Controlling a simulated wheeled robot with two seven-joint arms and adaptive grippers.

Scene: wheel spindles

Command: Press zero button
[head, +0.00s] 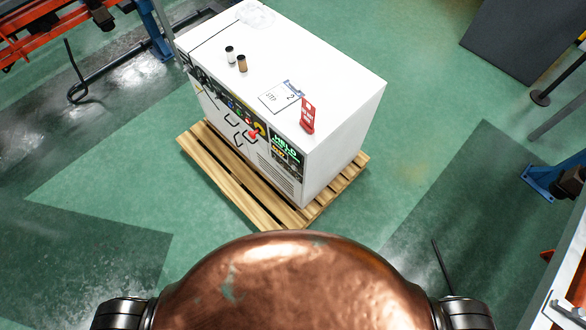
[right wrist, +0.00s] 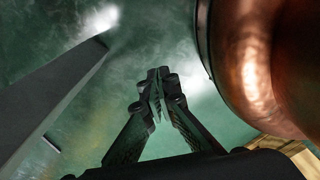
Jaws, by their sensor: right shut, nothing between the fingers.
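The labels are too small to tell which button is zero. My right gripper (right wrist: 160,80) shows in the right wrist view, with its dark fingers together and nothing between them. It is over the green floor, away from the panel. My left gripper is in neither view.
The cabinet stands on a wooden pallet (head: 225,185). On its top are two small jars (head: 236,59), a paper sheet (head: 281,97) and a red tag (head: 307,116). Orange-and-blue racking (head: 155,30) stands at upper left. Open green floor surrounds the pallet.

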